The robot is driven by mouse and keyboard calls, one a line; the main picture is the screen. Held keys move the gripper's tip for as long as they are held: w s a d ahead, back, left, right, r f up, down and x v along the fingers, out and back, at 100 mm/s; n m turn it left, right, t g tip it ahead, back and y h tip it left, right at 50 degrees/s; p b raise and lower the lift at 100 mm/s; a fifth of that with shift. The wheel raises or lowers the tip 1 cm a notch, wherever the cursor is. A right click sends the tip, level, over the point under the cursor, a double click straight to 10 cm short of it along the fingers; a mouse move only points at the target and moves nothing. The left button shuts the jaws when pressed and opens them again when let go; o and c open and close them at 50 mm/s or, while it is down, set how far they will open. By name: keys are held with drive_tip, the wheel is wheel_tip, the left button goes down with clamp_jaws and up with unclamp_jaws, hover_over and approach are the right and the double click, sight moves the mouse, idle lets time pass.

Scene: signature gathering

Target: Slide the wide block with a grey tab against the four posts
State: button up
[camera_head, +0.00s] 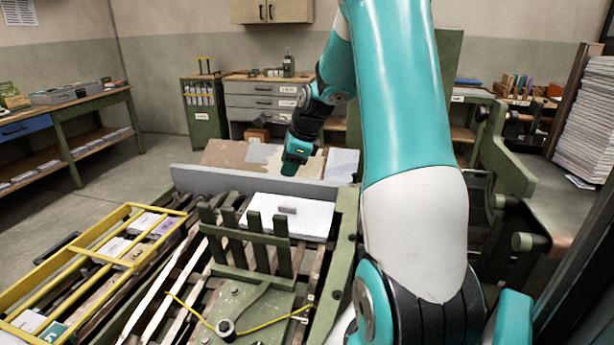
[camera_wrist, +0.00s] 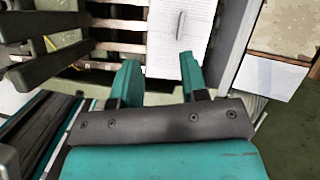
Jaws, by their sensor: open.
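The wide white block (camera_head: 310,222) lies flat on the slatted bed, just behind the posts, with its grey tab (camera_head: 287,210) standing on top. In the wrist view the block (camera_wrist: 165,50) lies ahead of the fingertips, and its tab (camera_wrist: 181,25) is beyond them. The four green posts (camera_head: 255,238) stand in a row on a bar in front of the block; posts also show at left in the wrist view (camera_wrist: 35,45). The posts hide part of the block's near edge. My gripper (camera_wrist: 159,62) is open and empty; in the head view it (camera_head: 291,168) is at the block's far side, above the grey rail.
A long grey rail (camera_head: 225,183) runs behind the block. A thin yellow cord (camera_head: 270,325) and a pivot lie in front of the posts. Green machinery (camera_head: 500,165) stands at right.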

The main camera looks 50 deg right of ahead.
sight(287, 207)
drive_tip(key=s+d+f+m, duration=0.1)
drive_tip(key=d+f+m, duration=0.1)
drive_tip(key=d, duration=0.3)
drive_tip(key=shift+s+d+m+h, duration=0.2)
drive_tip(key=shift+s+m+h, duration=0.1)
drive_tip(key=shift+m, duration=0.4)
drive_tip(key=shift+f, duration=0.15)
drive_tip(key=x, duration=1.7)
drive_tip(key=shift+w+f, duration=0.15)
drive_tip(key=shift+w, duration=0.05)
drive_tip(key=shift+c, duration=0.4)
clamp_jaws()
